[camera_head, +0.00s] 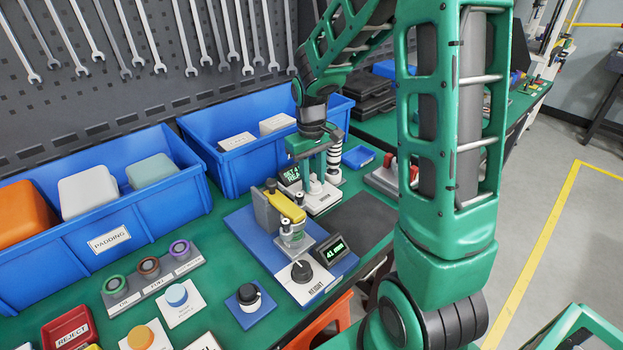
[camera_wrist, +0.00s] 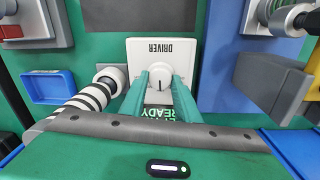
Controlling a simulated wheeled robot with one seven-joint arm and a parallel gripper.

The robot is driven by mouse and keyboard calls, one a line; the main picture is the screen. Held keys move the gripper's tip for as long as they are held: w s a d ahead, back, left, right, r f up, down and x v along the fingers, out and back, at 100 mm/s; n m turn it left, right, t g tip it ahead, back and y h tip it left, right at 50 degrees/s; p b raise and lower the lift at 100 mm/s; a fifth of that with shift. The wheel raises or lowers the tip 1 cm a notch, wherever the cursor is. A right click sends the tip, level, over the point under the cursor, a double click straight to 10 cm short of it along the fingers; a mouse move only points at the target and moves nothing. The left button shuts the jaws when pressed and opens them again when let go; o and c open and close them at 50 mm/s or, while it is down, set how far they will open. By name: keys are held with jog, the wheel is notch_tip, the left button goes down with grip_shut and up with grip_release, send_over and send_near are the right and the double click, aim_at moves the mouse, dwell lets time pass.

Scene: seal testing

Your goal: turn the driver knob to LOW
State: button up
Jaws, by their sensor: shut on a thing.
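The driver knob (camera_wrist: 160,82) is a round white knob with a short dark line on its face, roughly upright in the wrist view. It sits on a white plate (camera_wrist: 140,47) lettered DRIVER, which reads upside down there. My gripper (camera_wrist: 161,88) has its two teal fingers shut on the knob, one on each side. In the head view my gripper (camera_head: 318,172) points down over the white driver plate (camera_head: 325,201). The position marks around the knob are too small or hidden to read. A display (camera_wrist: 160,113) with green text including READY is partly covered by my gripper.
A black-and-white striped cylinder (camera_head: 335,158) stands close beside my gripper. A blue bin (camera_head: 215,160) lies behind it. A small blue tray (camera_head: 358,156) lies to the right.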

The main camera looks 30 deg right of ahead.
aim_at(312, 183)
jog(key=shift+w+m, duration=0.1)
jog(key=shift+m, duration=0.2)
jog(key=o, duration=1)
jog(key=shift+o, duration=0.2)
notch_tip(312, 183, up, 11)
jog(key=shift+a, duration=0.2)
jog(key=shift+f, duration=0.15)
